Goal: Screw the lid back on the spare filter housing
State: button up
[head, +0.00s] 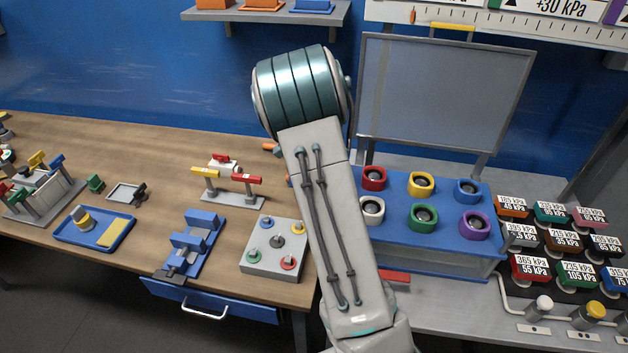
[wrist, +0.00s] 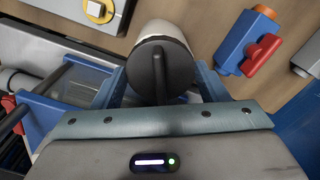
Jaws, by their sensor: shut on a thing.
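In the wrist view, a dark round lid (wrist: 150,75) with a raised bar across it faces my camera. A cream-white cylindrical filter housing (wrist: 166,30) shows just beyond the lid, in line with it. Whether the two touch or are threaded together cannot be told. My gripper (wrist: 162,72) has its two blue fingers on either side of the lid and is shut on it. In the head view my arm hides the gripper, the lid and the housing.
In the wrist view, a blue fitting with a red handle (wrist: 262,54) stands close at right. In the head view, a grey block with coloured rings (head: 273,262) and a red-and-yellow-handled valve stand (head: 236,196) are left of my arm. A blue rack (head: 395,245) is at right.

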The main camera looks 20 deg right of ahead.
jog(key=o, duration=1.1)
jog(key=shift+o, duration=0.2)
notch_tip(320, 180, up, 13)
jog(key=b, duration=0.2)
jog(key=s+a+r+n+t, duration=0.1)
jog(key=s+a+n, duration=0.2)
jog(key=s+n, duration=0.3)
jog(key=s+a+r+n+t, duration=0.1)
jog(key=s+a+n, duration=0.3)
jog(key=s, duration=0.8)
jog(key=s+a+r+n+t, duration=0.1)
jog(key=s+a+n, duration=0.3)
jog(key=s+n, duration=0.5)
jog(key=shift+t, duration=0.3)
